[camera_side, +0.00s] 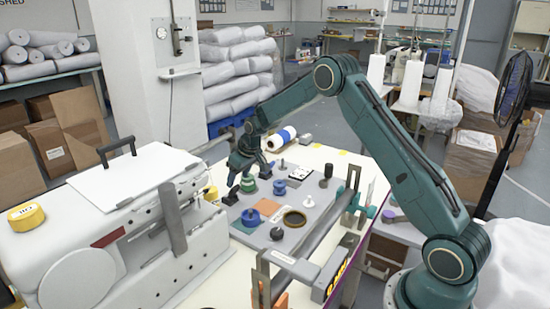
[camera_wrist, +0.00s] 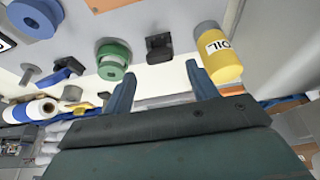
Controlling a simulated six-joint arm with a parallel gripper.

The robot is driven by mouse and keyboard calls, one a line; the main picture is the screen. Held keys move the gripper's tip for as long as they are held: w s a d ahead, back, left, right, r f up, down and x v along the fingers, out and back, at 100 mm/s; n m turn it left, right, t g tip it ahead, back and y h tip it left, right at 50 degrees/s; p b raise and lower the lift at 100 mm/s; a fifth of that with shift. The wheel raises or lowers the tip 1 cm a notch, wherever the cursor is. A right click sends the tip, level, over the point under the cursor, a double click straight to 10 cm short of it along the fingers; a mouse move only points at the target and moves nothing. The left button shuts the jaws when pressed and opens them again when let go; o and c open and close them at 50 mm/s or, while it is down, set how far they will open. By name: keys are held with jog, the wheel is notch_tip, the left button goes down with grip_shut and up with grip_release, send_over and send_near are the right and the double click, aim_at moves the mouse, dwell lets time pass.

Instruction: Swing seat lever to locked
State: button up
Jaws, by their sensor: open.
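No part is clearly marked as the seat lever, so I cannot tell which one it is. On the grey panel (camera_side: 259,239) stand a green round knob (camera_side: 249,185), a small black block (camera_side: 230,198) and a black upright lever (camera_side: 326,176). The wrist view also shows the green knob (camera_wrist: 113,58), the black block (camera_wrist: 159,47) and a blue-handled piece (camera_wrist: 66,68). My gripper (camera_side: 240,184) is over the panel's left part, close to the green knob. In the wrist view my gripper (camera_wrist: 158,76) has its fingers spread, with nothing between the tips.
A yellow oil bottle (camera_wrist: 223,60) stands close to one finger. Blue knobs (camera_side: 250,217) and a dark ring (camera_side: 294,218) are also on the panel. The white machine (camera_side: 120,215) rises on the left, a metal rail (camera_side: 305,262) in front. A blue-white roll (camera_side: 280,139) lies behind.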

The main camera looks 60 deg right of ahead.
aim_at(236, 186)
jog(key=shift+x, duration=2.2)
jog(key=shift+w, duration=0.1)
grip_shut()
